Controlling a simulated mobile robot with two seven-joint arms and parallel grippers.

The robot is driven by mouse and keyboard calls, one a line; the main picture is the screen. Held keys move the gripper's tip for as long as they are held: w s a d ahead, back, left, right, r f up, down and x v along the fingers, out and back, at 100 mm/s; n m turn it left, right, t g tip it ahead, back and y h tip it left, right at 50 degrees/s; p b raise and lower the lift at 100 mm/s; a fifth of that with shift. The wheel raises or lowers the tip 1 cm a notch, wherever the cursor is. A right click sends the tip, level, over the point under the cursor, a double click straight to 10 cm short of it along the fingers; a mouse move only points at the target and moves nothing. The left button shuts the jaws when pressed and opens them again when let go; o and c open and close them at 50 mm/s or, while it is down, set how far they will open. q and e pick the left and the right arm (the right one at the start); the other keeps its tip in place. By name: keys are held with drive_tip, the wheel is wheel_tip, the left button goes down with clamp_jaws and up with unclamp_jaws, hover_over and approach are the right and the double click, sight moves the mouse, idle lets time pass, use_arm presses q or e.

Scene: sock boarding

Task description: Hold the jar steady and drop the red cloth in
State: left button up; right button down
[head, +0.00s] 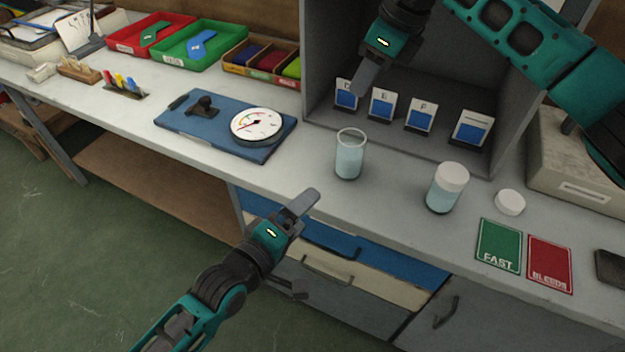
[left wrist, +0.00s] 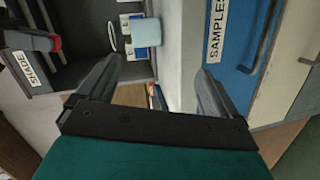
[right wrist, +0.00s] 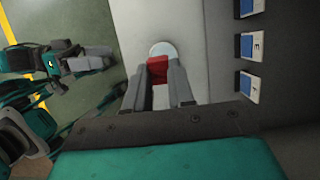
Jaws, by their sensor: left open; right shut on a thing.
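The open glass jar (head: 349,160) stands upright on the bench in front of the grey booth, holding pale blue liquid. It also shows turned sideways in the left wrist view (left wrist: 144,38), beyond the fingertips. My left gripper (head: 302,203) is open and empty, in front of the bench edge and to the jar's lower left, apart from it. My right gripper (head: 360,88) is raised above and behind the jar. It is shut on the red cloth (right wrist: 157,69), a small piece between its fingertips in the right wrist view. The cloth is hidden in the head view.
A white-lidded jar (head: 447,188) and a loose white lid (head: 510,202) stand right of the open jar. Green (head: 499,246) and red (head: 550,264) cards lie in front. A blue board (head: 190,122) with a dial is left. Labelled blue samples (head: 382,105) stand in the booth.

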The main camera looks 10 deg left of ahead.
sight(351, 149)
use_arm(q)
drive_tip(key=w+r+n+h, duration=0.1)
drive_tip(key=w+n, duration=0.1)
drive_tip(key=n, duration=0.4)
drive_tip(key=w+d+r+n, duration=0.1)
drive_tip(key=n, duration=0.5)
drive_tip(key=w+r+n+t+h, duration=0.1)
drive_tip(key=w+n, duration=0.1)
drive_tip(key=n, duration=0.5)
drive_tip(key=shift+w+d+h, duration=0.3)
drive_tip(key=shift+w+d, duration=0.3)
drive_tip(key=shift+w, duration=0.25)
drive_tip(key=x, duration=1.1)
